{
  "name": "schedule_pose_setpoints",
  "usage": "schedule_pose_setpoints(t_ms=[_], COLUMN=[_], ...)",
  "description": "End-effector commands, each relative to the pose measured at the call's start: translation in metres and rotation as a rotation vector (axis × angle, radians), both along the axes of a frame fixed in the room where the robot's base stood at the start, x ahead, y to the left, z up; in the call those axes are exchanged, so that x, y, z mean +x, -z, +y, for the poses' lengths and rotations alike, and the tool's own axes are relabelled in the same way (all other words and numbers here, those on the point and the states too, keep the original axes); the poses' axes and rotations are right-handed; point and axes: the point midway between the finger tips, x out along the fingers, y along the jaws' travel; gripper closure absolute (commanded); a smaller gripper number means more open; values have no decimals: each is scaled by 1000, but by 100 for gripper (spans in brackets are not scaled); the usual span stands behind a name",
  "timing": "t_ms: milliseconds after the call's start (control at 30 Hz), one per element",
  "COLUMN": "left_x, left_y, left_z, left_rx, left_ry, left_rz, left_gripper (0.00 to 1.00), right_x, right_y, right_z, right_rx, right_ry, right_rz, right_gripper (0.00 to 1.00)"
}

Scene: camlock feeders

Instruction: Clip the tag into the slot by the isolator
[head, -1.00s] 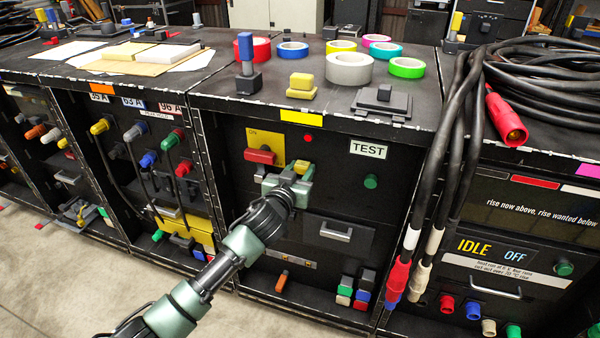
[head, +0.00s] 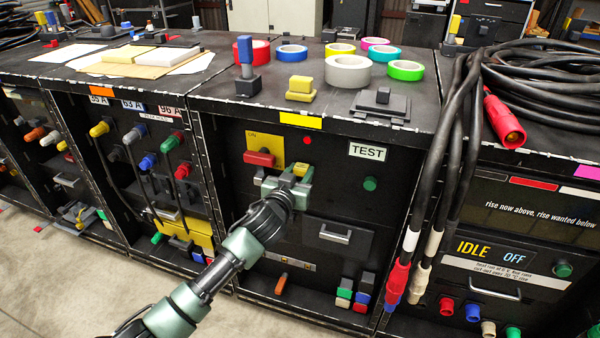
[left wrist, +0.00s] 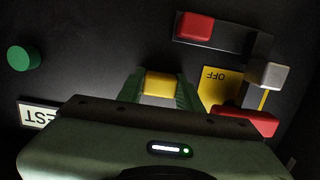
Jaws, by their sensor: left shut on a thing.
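My left gripper (head: 287,184) is at the front of the middle cabinet, just right of and below the isolator. It is shut on a small yellow block, the tag (left wrist: 158,84), which shows between the two green fingers in the left wrist view. The isolator has a yellow plate (head: 273,143) and a red handle (head: 259,158). In the left wrist view the plate (left wrist: 213,85) appears upside down, with OFF readable, beside the red handle (left wrist: 246,122). I cannot make out the slot, or whether the tag touches the panel. My right gripper is not in view.
A green button (head: 370,184) sits below the TEST label (head: 367,151). A red block (left wrist: 195,27) and a grey block (left wrist: 270,74) stick out near the tag. Thick black cables (head: 446,170) hang at the right.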

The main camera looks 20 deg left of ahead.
Motion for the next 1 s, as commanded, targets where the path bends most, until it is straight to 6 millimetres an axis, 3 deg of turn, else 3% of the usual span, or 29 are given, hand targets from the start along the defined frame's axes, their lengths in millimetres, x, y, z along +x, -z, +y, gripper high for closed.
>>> schedule_pose_setpoints(t_ms=[67,100,167,200,1000], left_x=[0,0,0,0,1], left_y=[1,1,1,1,-2], left_z=[0,1,1,1,6], left_rx=[0,0,0,0,5], left_ry=[-1,-1,-2,-2,-11], left_rz=[2,2,1,1,-1], left_gripper=[100,59,43,40,40], right_x=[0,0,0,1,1], right_y=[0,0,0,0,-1], right_z=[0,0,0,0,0], right_rx=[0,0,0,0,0], right_ry=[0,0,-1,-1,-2], right_rz=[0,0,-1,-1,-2], right_gripper=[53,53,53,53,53])
